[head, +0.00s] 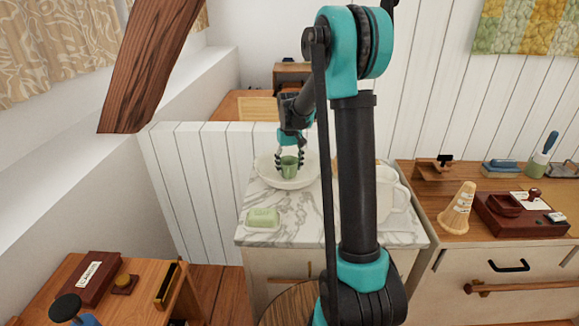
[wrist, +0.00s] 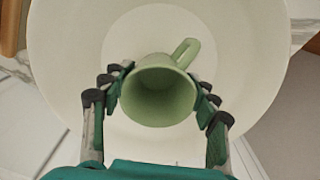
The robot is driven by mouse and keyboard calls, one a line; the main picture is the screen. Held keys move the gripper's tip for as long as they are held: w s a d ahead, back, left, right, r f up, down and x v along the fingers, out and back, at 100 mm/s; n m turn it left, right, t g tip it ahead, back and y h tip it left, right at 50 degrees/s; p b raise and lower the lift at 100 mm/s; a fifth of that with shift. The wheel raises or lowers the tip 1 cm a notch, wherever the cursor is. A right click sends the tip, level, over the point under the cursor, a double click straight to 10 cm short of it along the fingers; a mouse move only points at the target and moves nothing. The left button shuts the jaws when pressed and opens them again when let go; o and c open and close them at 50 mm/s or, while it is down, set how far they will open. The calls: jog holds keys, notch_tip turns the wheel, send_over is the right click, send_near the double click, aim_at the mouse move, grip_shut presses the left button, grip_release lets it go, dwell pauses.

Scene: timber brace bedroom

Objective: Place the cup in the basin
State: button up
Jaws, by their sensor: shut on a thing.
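The cup (head: 289,167) is a small green mug. It also shows in the wrist view (wrist: 158,100), where I look into its open mouth and its handle points to the upper right. The basin (head: 268,177) is a wide white bowl on the marble counter; its pale inside (wrist: 70,50) surrounds the cup in the wrist view. My gripper (head: 290,158) is shut on the cup, with fingers on both sides of it. The cup is within the basin's outline in both views. I cannot tell whether its base touches the basin's bottom.
The marble counter (head: 290,232) holds a green soap-like block (head: 263,217) in front of the basin and a white pitcher (head: 394,197) to the right, partly behind my arm. A wooden beam (head: 150,65) hangs at upper left. A white plank partition (head: 190,185) stands left of the counter.

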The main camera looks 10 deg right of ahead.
jog(key=shift+f, duration=0.1)
jog(key=o, duration=1.3)
notch_tip(320, 180, up, 12)
jog(key=shift+r, duration=0.15)
jog(key=shift+s, duration=0.1)
